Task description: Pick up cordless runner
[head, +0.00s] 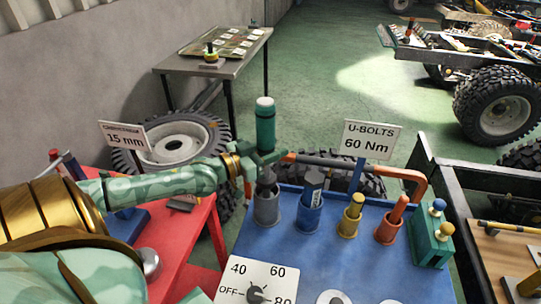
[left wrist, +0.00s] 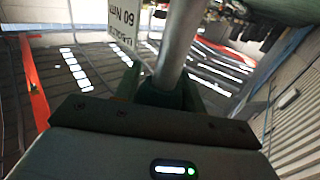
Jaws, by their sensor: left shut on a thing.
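An upright teal cylinder with a pale cap (head: 265,122), which looks like the cordless runner, rises above my left gripper (head: 264,160). My left gripper is shut on it from the left side. Its dark lower part shows below the fingers, just over or in the grey cup (head: 267,208) on the blue bench; I cannot tell whether it is seated. In the left wrist view, a grey shaft (left wrist: 177,45) stands between the fingers (left wrist: 168,92). My right gripper is not in view.
On the blue bench (head: 300,262), a blue cup (head: 308,217), yellow cup (head: 348,227) and orange cup (head: 386,234) hold tools. A U-bolts sign (head: 368,140) and an orange-ended bar (head: 408,174) stand behind. A red bench (head: 185,235) is left.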

